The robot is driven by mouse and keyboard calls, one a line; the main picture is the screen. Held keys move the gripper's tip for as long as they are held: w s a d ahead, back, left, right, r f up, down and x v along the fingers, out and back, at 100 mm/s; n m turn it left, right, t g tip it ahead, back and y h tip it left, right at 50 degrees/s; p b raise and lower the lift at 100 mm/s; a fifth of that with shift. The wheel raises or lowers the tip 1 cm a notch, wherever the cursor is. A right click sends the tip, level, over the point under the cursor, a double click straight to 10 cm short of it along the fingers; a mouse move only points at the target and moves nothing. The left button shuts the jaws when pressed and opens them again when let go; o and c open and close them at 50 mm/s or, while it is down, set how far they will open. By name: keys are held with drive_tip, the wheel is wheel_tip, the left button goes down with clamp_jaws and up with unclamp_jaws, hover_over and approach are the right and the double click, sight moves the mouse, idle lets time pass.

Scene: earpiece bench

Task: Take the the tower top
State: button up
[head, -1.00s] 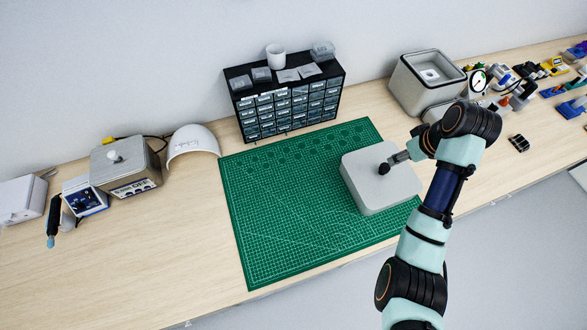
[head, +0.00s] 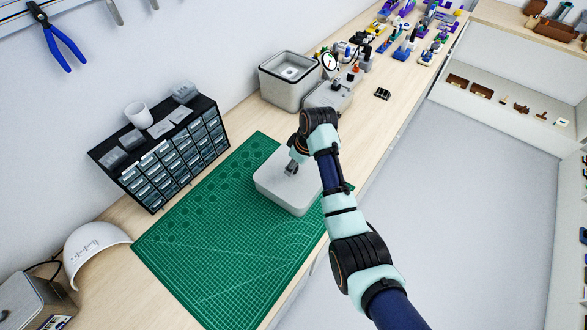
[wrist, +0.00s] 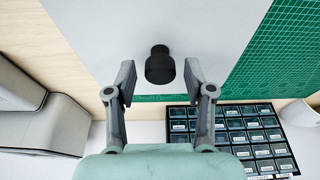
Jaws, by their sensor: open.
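A light grey, rounded square block (head: 277,194), which seems to be the tower top, lies on the right part of the green cutting mat. A black round knob (wrist: 160,64) stands on its top face. My gripper (head: 291,168) is over the block in the head view, where it mostly hides the knob. In the wrist view my gripper (wrist: 160,80) is open, with one finger on each side of the knob and a visible gap at both sides. The pale block face fills the upper middle of that view.
The green mat (head: 215,260) is clear left of the block. A black drawer cabinet (head: 165,155) with a white cup (head: 138,115) stands behind. A grey open-topped box (head: 285,90) and a dial gauge (head: 329,62) stand beyond the block.

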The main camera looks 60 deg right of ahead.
drive_tip(key=shift+f, duration=0.1)
drive_tip(key=shift+c, duration=0.2)
drive_tip(key=c, duration=0.9)
drive_tip(key=shift+w, duration=0.1)
clamp_jaws()
wheel_tip(320, 180, up, 10)
drive_tip(key=p, duration=0.2)
